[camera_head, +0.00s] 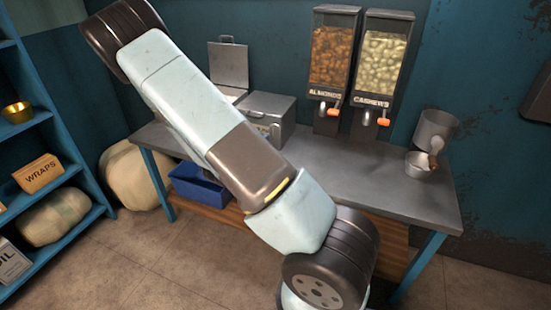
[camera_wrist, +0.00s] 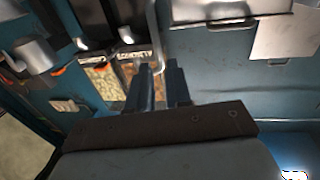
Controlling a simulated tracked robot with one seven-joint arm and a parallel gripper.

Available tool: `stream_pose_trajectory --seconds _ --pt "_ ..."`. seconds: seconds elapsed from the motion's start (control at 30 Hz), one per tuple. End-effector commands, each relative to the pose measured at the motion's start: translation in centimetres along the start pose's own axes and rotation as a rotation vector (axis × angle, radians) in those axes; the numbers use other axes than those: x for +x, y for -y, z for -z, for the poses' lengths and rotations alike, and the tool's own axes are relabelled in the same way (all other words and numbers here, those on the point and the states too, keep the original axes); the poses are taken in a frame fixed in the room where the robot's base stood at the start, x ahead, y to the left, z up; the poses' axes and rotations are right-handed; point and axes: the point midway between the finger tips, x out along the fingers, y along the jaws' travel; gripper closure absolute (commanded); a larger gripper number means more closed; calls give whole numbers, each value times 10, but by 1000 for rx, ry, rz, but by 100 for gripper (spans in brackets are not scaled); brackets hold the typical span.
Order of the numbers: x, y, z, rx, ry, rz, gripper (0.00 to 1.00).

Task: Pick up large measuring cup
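In the head view, a large grey metal cup (camera_head: 436,129) is at the right end of the table, tilted or seen at an angle. A smaller metal cup (camera_head: 419,166) is just in front of it, and a brownish piece between them is too small to make out. In the wrist view, a grey cylinder (camera_wrist: 34,56) at the left looks like the larger cup. My gripper (camera_wrist: 161,84) shows in the wrist view with two dark blue fingers a narrow gap apart. A thin grey strip shows beyond the gap; nothing is clearly held. The head view does not show the fingers.
The grey table (camera_head: 350,175) bears an almond dispenser (camera_head: 331,65), a cashew dispenser (camera_head: 382,68) and a metal box (camera_head: 268,112). A blue bin (camera_head: 200,186) is underneath. A blue shelf (camera_head: 62,130) stands at left. The table's front right is clear.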

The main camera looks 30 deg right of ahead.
Motion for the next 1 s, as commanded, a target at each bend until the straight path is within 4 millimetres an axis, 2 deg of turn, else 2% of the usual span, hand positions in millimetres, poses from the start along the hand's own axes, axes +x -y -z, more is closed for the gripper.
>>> stream_pose_trajectory --seconds 0.1,0.37,0.7,1.0 --pt "13 0 -1 0 1 0 81" --pt "24 -1 -2 0 1 -1 81" --pt "66 -1 -10 0 2 -1 81" --pt "70 -1 -10 0 2 0 83"
